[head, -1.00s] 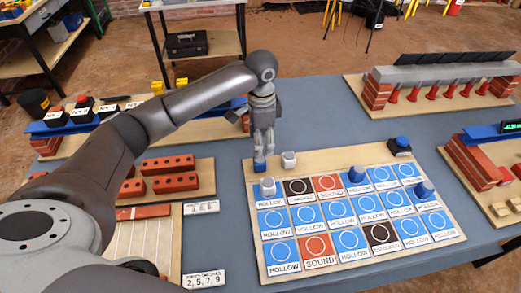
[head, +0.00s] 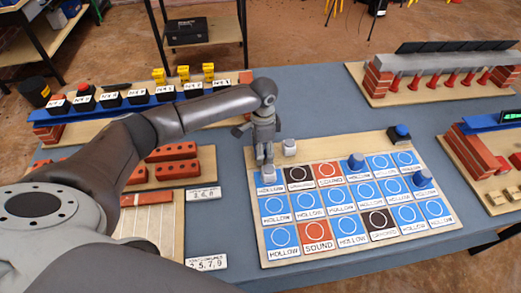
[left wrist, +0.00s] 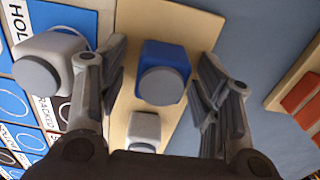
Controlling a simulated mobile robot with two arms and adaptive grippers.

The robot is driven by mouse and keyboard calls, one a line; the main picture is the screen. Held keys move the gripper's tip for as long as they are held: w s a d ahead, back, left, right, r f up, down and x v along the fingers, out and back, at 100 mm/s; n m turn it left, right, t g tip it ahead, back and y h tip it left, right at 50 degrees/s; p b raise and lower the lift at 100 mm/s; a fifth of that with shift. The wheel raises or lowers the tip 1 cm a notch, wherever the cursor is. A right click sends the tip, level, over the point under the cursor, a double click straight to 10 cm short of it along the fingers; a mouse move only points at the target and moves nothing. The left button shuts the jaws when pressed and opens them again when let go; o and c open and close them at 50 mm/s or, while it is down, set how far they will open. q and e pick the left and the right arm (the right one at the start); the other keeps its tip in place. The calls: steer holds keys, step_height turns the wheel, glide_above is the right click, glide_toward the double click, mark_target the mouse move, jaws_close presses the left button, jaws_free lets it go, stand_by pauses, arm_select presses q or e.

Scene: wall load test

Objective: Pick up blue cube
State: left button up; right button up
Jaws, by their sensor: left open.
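The blue cube (left wrist: 163,72), with a grey round face on it, sits on the pale wooden board (left wrist: 185,20) in the left wrist view. My left gripper (left wrist: 160,80) is open, with one finger on each side of the cube and gaps between. In the head view my left gripper (head: 264,158) points down at the board's far left corner and hides the cube. A grey-white block (left wrist: 50,63) is left of the fingers in the wrist view, and a smaller pale block (left wrist: 145,128) is near the cube. My right gripper is not in view.
The board carries a grid of labelled tiles (head: 352,225), with blue pieces (head: 356,163) on some. A blue button (head: 401,131) stands at its far right corner. Red bricks (head: 172,152) lie on a board to the left. Grey table shows beyond the tile board.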

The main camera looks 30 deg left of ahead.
arm_select(q)
steer(key=c, duration=1.1)
steer(key=shift+r, duration=0.1)
steer(key=shift+c, duration=0.2)
